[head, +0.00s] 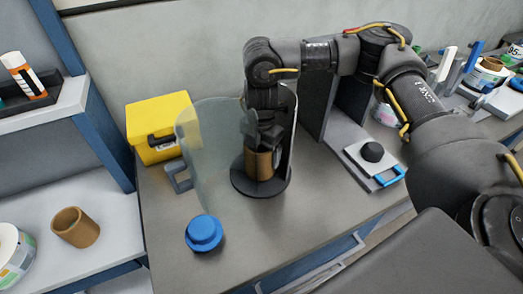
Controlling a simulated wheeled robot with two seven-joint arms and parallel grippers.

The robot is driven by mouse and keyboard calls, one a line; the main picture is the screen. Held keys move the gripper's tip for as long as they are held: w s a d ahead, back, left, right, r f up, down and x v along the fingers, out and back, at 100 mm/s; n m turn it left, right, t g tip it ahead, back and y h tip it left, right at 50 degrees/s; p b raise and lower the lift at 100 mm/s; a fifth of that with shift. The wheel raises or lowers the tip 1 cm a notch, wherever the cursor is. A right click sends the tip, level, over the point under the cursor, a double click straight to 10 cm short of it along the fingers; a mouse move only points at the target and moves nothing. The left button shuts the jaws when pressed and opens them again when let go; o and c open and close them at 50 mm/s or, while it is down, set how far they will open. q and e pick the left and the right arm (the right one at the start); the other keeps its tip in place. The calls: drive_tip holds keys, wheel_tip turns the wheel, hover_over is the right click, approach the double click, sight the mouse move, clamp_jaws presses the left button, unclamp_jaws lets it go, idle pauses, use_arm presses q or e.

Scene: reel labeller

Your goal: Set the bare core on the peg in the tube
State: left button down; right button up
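A brown bare core (264,166) is upright inside the tube, low over its dark round base (260,190). It looks close to the base, but I cannot tell whether it rests there. The tube's clear curved door (205,150) is swung open to the left. My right gripper (263,140) reaches down into the tube from above, its fingers at the core's top. Whether they grip it is too dark and small to tell. The peg is hidden. My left gripper is not in view.
Another brown core (76,227) lies on the left shelf near a labelled white reel (14,255). A yellow box (160,125) stands behind the door. A blue knob (204,233) is at the bench front. A dark upright panel (318,95) stands right of the tube.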

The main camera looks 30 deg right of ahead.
drive_tip(key=o, duration=0.9)
wheel_tip(320, 180, up, 11)
drive_tip(key=shift+f, duration=0.1)
idle(0.6)
